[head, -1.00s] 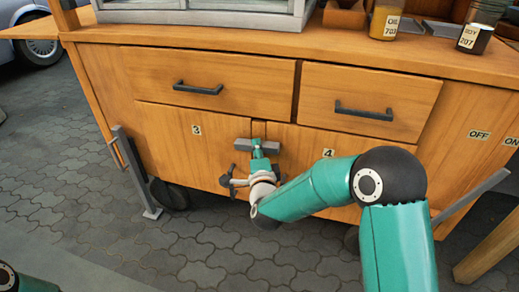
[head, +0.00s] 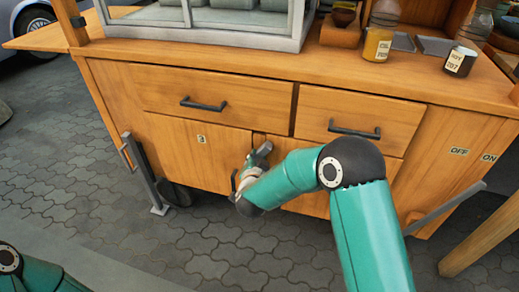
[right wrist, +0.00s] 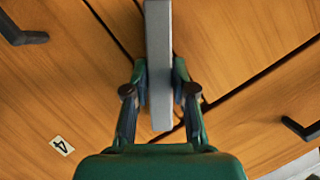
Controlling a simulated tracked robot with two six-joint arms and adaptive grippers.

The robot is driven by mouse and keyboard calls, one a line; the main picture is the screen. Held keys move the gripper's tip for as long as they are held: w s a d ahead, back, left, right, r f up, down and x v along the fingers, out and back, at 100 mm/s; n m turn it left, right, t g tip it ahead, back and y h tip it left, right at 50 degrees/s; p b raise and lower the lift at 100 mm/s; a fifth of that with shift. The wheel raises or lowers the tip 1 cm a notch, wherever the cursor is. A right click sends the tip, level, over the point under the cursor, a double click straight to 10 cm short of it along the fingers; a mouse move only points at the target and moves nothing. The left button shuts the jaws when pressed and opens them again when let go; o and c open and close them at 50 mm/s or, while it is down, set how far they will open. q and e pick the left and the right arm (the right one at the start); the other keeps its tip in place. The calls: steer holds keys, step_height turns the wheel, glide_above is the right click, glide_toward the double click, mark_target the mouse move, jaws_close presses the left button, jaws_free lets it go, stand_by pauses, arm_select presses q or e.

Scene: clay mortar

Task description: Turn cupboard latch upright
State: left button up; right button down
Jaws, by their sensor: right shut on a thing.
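The grey bar-shaped cupboard latch (head: 264,149) sits at the seam between the two lower cupboard doors. In the head view it is tilted, its upper end leaning right, and partly hidden by my right gripper. In the right wrist view the latch (right wrist: 158,50) runs up and down the picture between my fingers. My right gripper (right wrist: 160,92) is shut on the latch, one finger on each side. In the head view my right gripper (head: 254,160) is mostly hidden by its own wrist and arm. My left gripper is out of view.
Two drawers with dark handles (head: 203,104) (head: 354,130) are above. Jars (head: 378,40) stand on the cart's top. Paving (head: 90,170) lies in front.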

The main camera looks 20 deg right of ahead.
steer(key=n+g+p, duration=0.1)
steer(key=p, duration=0.2)
steer(key=n+h+p, duration=0.1)
steer(key=n+p, duration=0.1)
steer(key=p, duration=0.1)
steer(key=shift+s+a+f+n+g, duration=0.1)
steer(key=shift+a+f+n+g, duration=0.1)
steer(key=shift+n+g, duration=0.15)
steer(key=shift+f+n+g+h+p, duration=0.2)
steer(key=shift+n+h+p, duration=0.4)
steer(key=shift+p, duration=0.4)
steer(key=c, duration=1)
jaws_free()
steer(key=shift+d+r, duration=0.1)
steer(key=shift+o, duration=0.2)
steer(key=shift+r, duration=0.1)
steer(key=shift+s+a+r, duration=0.25)
steer(key=shift+a+r, duration=0.05)
steer(key=shift+a, duration=0.1)
steer(key=v, duration=1)
steer(key=shift+s+a, duration=0.2)
steer(key=shift+s, duration=0.15)
